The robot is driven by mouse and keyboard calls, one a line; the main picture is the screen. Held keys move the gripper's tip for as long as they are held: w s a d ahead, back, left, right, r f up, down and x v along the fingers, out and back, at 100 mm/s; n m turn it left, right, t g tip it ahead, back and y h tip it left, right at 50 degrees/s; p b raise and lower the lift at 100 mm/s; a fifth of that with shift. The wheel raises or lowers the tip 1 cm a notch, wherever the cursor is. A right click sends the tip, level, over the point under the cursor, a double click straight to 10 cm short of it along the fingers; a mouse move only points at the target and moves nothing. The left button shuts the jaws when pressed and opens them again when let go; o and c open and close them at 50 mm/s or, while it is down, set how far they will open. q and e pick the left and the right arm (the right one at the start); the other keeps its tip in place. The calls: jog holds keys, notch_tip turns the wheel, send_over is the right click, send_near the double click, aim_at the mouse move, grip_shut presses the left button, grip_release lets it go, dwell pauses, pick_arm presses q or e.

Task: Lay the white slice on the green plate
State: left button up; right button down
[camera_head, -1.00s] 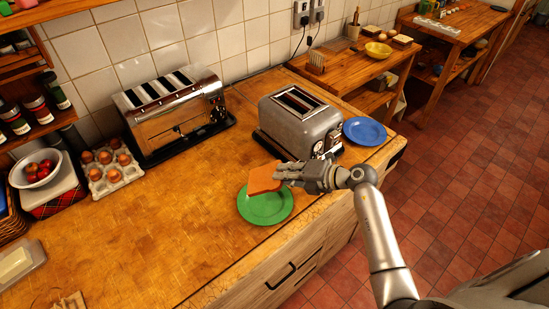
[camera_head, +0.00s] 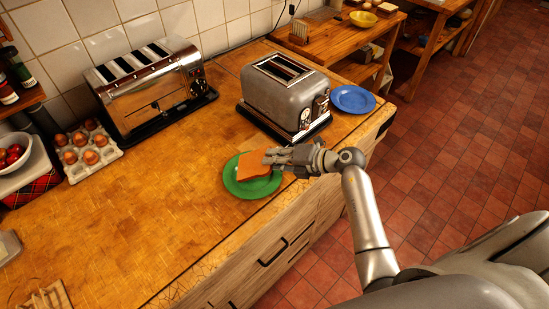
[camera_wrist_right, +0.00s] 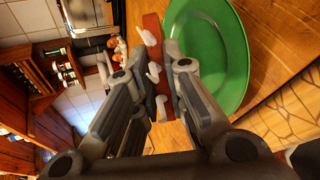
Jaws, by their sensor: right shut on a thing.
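The slice (camera_head: 250,164) looks orange-tan rather than white in the head view. My right gripper (camera_head: 272,158) is shut on its right edge. The slice is over the green plate (camera_head: 240,189), covering its middle and back part; whether it touches the plate I cannot tell. In the right wrist view, the slice (camera_wrist_right: 151,24) shows nearly edge-on as a reddish-brown strip between the fingers of the right gripper (camera_wrist_right: 164,90), and the green plate (camera_wrist_right: 236,60) is beside it on the right. My left gripper is not in view.
A grey toaster (camera_head: 285,98) stands behind the plate, with a blue plate (camera_head: 352,99) to its right. A larger chrome toaster (camera_head: 155,90) and an egg carton (camera_head: 88,152) stand further left. The wooden counter (camera_head: 150,210) left of the green plate is clear.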

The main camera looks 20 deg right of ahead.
jog(key=c, duration=1.4)
grip_release()
jog(key=shift+r, duration=0.1)
jog(key=v, duration=1.2)
